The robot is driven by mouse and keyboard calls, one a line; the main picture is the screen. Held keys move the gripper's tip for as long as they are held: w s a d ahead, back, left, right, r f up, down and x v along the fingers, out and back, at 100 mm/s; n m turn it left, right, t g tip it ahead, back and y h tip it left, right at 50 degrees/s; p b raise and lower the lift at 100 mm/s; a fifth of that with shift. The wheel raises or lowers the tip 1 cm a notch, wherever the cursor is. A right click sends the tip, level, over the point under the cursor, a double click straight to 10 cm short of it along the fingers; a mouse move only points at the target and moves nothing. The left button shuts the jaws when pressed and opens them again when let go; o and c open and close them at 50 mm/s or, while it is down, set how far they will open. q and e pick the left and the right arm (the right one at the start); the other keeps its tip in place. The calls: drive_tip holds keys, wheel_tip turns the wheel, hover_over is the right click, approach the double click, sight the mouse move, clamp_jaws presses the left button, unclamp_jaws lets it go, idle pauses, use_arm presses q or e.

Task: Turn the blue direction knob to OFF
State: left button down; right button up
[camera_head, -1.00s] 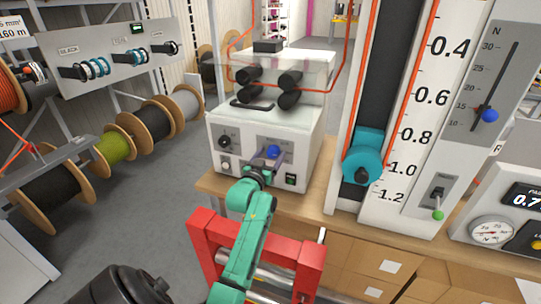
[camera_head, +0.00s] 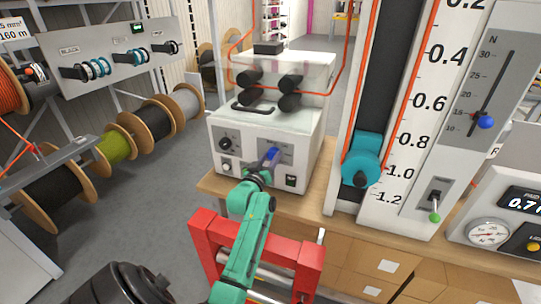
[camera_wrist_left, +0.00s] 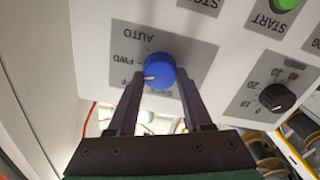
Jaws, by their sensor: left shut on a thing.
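The blue direction knob (camera_wrist_left: 160,71) is on the white machine's front panel (camera_head: 225,135). It also shows in the head view (camera_head: 271,157), partly covered by my gripper. In the left wrist view the panel appears upside down, with AUTO and FWD readable and a label ending in F partly behind a finger. The knob's white mark points left and slightly down in that view, toward the F label. My left gripper (camera_wrist_left: 158,95) has its dark fingers on either side of the knob, shut on it. The head view shows this gripper (camera_head: 260,174) at the panel. My right gripper is not in view.
A black knob (camera_wrist_left: 277,97) and a green START button (camera_wrist_left: 286,4) sit on the same panel. A red frame (camera_head: 206,235) stands below my left arm. A tall scale with a teal pulley (camera_head: 362,157) is to the right. Cable reels (camera_head: 112,149) line the left.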

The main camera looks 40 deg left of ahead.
use_arm(q)
drive_tip(key=n+p, duration=0.2)
drive_tip(key=n, duration=0.3)
drive_tip(key=shift+a, duration=0.1)
idle(0.4)
drive_tip(key=shift+c, duration=1.6)
unclamp_jaws()
drive_tip(key=b+v, duration=0.3)
drive_tip(key=v, duration=1.1)
drive_tip(key=shift+s, duration=0.3)
drive_tip(key=shift+d+f, duration=0.1)
drive_tip(key=shift+d, duration=0.15)
